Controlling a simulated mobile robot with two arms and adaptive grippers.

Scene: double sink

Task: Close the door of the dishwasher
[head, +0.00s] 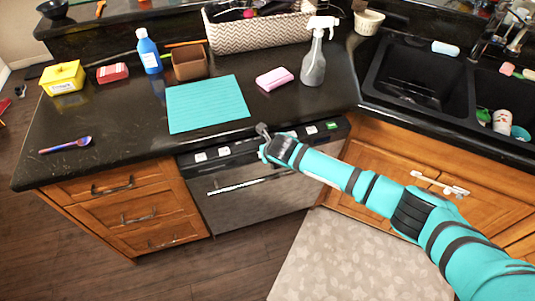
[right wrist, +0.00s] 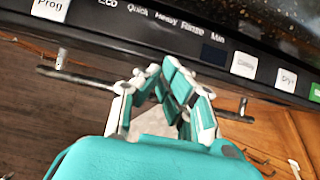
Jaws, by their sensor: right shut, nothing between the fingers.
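The dishwasher (head: 250,205) is under the counter, with a dark front, a bar handle and a control strip along its top edge. Its door stands upright, or nearly so; I cannot tell whether it is fully flush. My right gripper (head: 268,145) is at the top of the front, in front of the control strip. In the right wrist view, the right gripper (right wrist: 165,85) is shut and empty. The handle (right wrist: 85,78) runs behind its fingers, and the labelled control strip (right wrist: 185,30) lies beyond them. Contact with the door is unclear. My left gripper is out of view.
Wooden drawers (head: 125,205) stand left of the dishwasher and a wooden cabinet (head: 375,170) stands right. The counter above holds a teal mat (head: 207,103), a spray bottle (head: 314,60) and a pink sponge (head: 274,78). A light rug (head: 345,260) lies on the floor; dark floor in front is clear.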

